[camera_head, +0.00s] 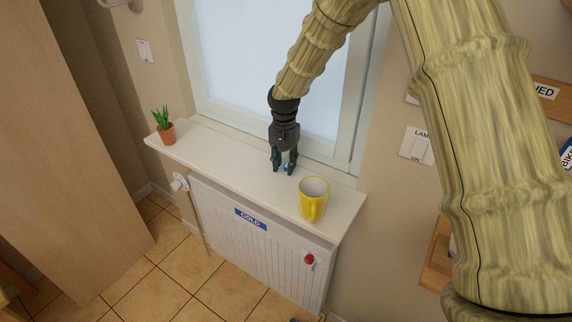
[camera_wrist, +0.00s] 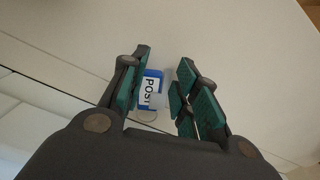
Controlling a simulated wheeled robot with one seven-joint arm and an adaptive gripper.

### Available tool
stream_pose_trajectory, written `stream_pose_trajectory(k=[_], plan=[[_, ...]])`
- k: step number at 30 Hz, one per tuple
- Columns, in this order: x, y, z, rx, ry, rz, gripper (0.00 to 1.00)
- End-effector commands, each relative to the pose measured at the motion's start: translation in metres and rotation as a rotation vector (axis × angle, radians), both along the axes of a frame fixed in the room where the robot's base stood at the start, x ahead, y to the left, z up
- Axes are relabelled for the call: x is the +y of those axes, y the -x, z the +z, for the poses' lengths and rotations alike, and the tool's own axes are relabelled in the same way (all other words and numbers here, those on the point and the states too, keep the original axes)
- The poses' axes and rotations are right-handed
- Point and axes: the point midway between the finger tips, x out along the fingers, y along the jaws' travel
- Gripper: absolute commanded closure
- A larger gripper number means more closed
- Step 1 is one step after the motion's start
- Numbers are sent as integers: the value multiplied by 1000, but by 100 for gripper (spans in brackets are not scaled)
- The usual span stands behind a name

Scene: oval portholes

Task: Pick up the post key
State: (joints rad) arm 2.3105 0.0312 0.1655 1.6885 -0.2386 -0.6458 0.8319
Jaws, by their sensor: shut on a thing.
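The post key shows in the wrist view as a blue tag (camera_wrist: 151,76) with a white label reading "POST", and a pale round part sits just below the label. It lies between the green-padded fingers of my gripper (camera_wrist: 160,92), which is shut on it. In the head view my gripper (camera_head: 284,167) points down at the white windowsill (camera_head: 240,160), with a small bit of blue (camera_head: 287,168) at its fingertips. I cannot tell whether the key still touches the sill.
A yellow mug (camera_head: 312,203) stands on the sill to the right of my gripper. A potted plant (camera_head: 166,130) stands at the sill's left end. The window (camera_head: 270,60) is close behind, and a radiator (camera_head: 255,240) marked "COLD" is below. The sill between plant and gripper is clear.

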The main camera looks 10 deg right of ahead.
Motion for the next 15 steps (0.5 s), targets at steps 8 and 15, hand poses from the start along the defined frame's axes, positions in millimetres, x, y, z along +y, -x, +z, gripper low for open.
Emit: stream_pose_trajectory(k=[8,15], plan=[[0,1,40,1,0,0,100],[23,24,54,1,2,2,100]])
